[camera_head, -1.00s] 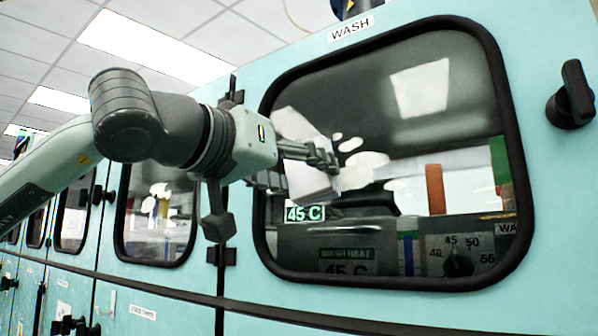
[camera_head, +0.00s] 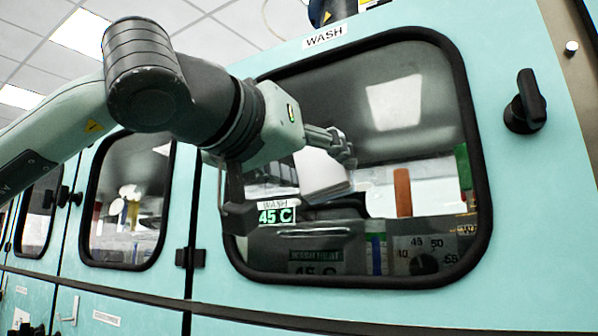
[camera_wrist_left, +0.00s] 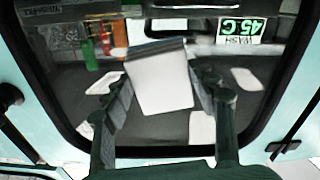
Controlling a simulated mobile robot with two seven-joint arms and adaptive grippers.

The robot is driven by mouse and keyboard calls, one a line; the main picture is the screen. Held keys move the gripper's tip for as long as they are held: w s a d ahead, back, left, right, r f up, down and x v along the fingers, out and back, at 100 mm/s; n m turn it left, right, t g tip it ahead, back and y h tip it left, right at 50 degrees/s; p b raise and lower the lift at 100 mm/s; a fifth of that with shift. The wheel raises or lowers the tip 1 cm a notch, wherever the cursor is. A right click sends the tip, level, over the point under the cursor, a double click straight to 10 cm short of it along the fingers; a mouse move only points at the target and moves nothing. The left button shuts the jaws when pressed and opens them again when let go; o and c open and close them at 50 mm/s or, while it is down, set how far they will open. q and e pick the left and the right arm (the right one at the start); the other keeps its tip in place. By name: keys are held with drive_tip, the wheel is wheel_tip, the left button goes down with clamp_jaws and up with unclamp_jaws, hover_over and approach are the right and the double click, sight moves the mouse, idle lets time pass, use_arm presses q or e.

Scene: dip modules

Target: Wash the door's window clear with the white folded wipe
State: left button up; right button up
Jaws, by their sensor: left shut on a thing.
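The teal door labelled WASH (camera_head: 542,185) has a large dark window (camera_head: 400,60) with a black rim. My left gripper (camera_head: 338,146) is shut on the white folded wipe (camera_head: 322,176), in front of the middle of the window. The wipe also shows between the two fingers in the left wrist view (camera_wrist_left: 162,82). Several white patches show around the wipe there, one to its right (camera_wrist_left: 246,79). Whether the wipe touches the glass I cannot tell. The glass behind the wipe and gripper is hidden. My right gripper is not in view.
A black door handle (camera_head: 526,102) sticks out right of the window. A 45 C display (camera_head: 276,216) and a dial (camera_head: 424,262) show in the window. A neighbouring door with a smaller window (camera_head: 125,235) is at the left.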

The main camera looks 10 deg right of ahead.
use_arm(q)
drive_tip(key=shift+s+d+b, duration=0.25)
drive_tip(key=shift+s+d, duration=0.5)
drive_tip(key=shift+d, duration=0.25)
drive_tip(key=shift+s+d+b, duration=0.25)
drive_tip(key=shift+s+d, duration=0.45)
drive_tip(key=shift+d, duration=0.3)
drive_tip(key=shift+s+d+b, duration=0.25)
drive_tip(key=shift+s+d, duration=0.5)
drive_tip(key=shift+d, duration=0.25)
drive_tip(key=shift+d+f, duration=0.1)
drive_tip(key=shift+w, duration=0.1)
